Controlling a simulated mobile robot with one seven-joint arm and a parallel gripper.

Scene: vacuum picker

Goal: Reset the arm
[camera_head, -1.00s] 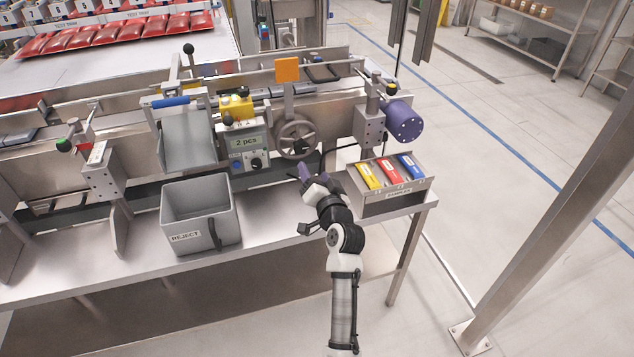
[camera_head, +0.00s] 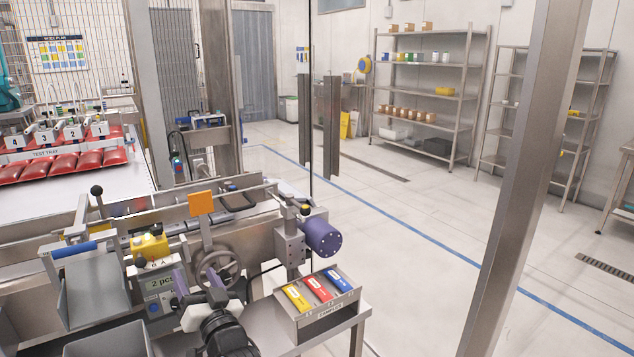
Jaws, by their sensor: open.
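My gripper (camera_head: 198,282) shows at the lower left of the head view, with purple fingers and a white body. Its fingers are open, and I see nothing between them. My dark wrist and arm run down out of the bottom edge of the picture.
The sample tray holds a yellow (camera_head: 296,297), a red (camera_head: 318,287) and a blue packet (camera_head: 338,280). A grey bin (camera_head: 105,342) is cut off at the bottom left. A steel post (camera_head: 513,170) stands at the right.

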